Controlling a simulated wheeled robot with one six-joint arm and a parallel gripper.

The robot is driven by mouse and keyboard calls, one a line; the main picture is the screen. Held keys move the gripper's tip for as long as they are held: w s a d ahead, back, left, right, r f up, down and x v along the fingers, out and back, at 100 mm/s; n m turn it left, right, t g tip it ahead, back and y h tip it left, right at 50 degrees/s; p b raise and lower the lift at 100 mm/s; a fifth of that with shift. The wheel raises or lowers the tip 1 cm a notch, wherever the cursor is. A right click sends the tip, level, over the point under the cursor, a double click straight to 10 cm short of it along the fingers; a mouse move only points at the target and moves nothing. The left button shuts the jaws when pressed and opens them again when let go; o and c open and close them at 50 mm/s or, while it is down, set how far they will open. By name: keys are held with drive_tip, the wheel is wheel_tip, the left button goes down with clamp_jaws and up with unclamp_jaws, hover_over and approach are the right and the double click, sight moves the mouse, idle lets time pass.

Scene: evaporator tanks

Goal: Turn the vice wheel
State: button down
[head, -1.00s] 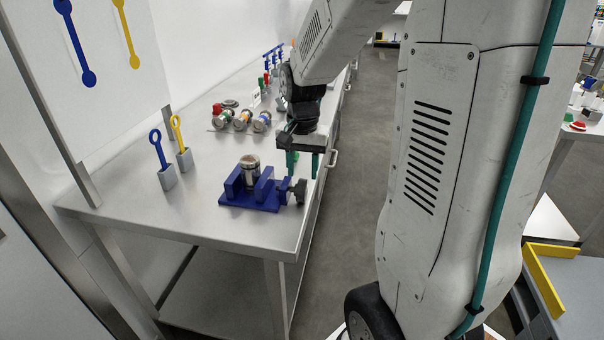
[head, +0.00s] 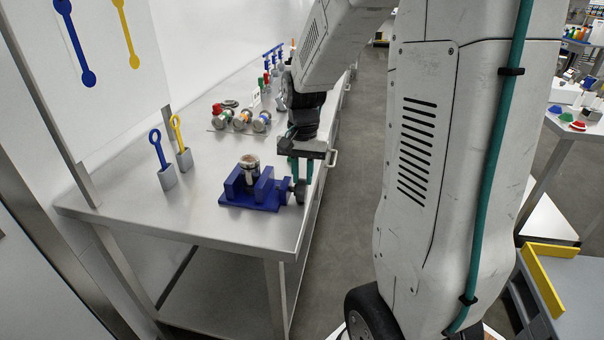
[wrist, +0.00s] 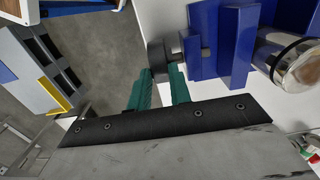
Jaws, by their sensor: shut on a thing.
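A blue vice (head: 250,192) stands near the front right edge of the steel table and holds a metal can (head: 249,166) between its jaws. Its dark wheel (head: 300,194) is at the right end of the screw. My gripper (head: 301,178) points down over the wheel, with its green fingers close together. In the wrist view, the fingers (wrist: 163,76) are shut on the dark wheel (wrist: 156,55), which lies between their tips. The blue vice (wrist: 232,40) and the can (wrist: 290,58) show to the right.
The steel table (head: 215,225) has bare room in front of the vice. A blue tool (head: 158,150) and a yellow tool (head: 180,140) stand in grey holders to the left. Several valve-like pieces (head: 241,120) lie behind the vice.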

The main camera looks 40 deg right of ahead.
drive_tip(key=g+y, duration=0.1)
drive_tip(key=w+d+g+y, duration=0.1)
drive_tip(key=d+g+y, duration=0.1)
drive_tip(key=y, duration=0.1)
drive_tip(key=shift+w+f, duration=0.25)
drive_tip(key=shift+f, duration=0.15)
drive_tip(key=g+y, duration=0.1)
drive_tip(key=d+f+g+y, duration=0.1)
drive_tip(key=shift+w+y, duration=0.35)
drive_tip(key=shift+y, duration=0.05)
drive_tip(key=shift+w+d+f+g+y, duration=0.1)
drive_tip(key=shift+f+g+y, duration=0.15)
drive_tip(key=shift+g+y, duration=0.3)
drive_tip(key=shift+w+d+f+g+y, duration=0.1)
drive_tip(key=shift+f+g+y, duration=0.1)
drive_tip(key=shift+g+y, duration=0.35)
drive_tip(key=c, duration=1.3)
unclamp_jaws()
drive_tip(key=v, duration=0.7)
drive_tip(key=shift+w+d, duration=0.25)
drive_tip(key=shift+d, duration=0.1)
